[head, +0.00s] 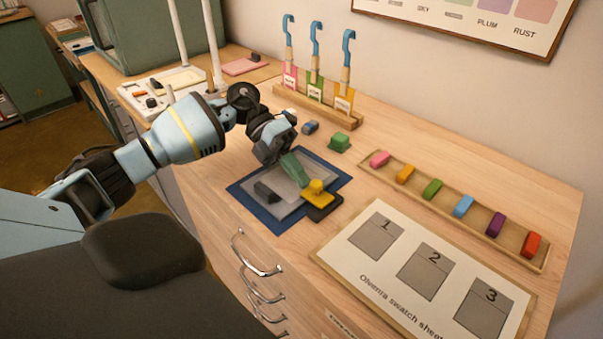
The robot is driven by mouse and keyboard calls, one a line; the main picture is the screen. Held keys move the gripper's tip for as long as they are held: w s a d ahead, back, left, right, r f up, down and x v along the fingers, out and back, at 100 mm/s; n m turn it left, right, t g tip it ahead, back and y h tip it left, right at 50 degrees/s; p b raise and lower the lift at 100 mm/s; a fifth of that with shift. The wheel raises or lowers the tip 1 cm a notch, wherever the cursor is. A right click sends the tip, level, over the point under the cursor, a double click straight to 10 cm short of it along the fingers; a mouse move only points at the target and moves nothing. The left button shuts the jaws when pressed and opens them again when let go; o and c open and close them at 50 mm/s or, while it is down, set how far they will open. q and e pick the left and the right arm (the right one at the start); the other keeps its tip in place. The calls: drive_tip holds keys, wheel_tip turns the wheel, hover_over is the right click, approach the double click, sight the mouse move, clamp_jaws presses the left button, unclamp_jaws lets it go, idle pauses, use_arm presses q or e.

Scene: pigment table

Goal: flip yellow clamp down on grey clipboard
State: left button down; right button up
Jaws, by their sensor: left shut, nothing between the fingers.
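The grey clipboard (291,203) lies on a dark blue mat (248,198) near the table's front edge. The yellow clamp (315,189), with a raised knob, sits at the clipboard's right side over a black base. I cannot tell surely whether it is up or down. My left gripper (277,158) is shut and empty, above the clipboard's far side and left of the yellow clamp. A green, slanted piece (295,169) is just below it; whether they touch is unclear. My right gripper is not in view.
A small black block (264,191) lies at the clipboard's left. A green block (339,142) and a small blue block (311,127) stand behind. A tray (447,210) of several coloured blocks and a numbered swatch sheet (395,266) are on the right.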

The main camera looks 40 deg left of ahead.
use_arm(q)
drive_tip(key=shift+a+f, duration=0.1)
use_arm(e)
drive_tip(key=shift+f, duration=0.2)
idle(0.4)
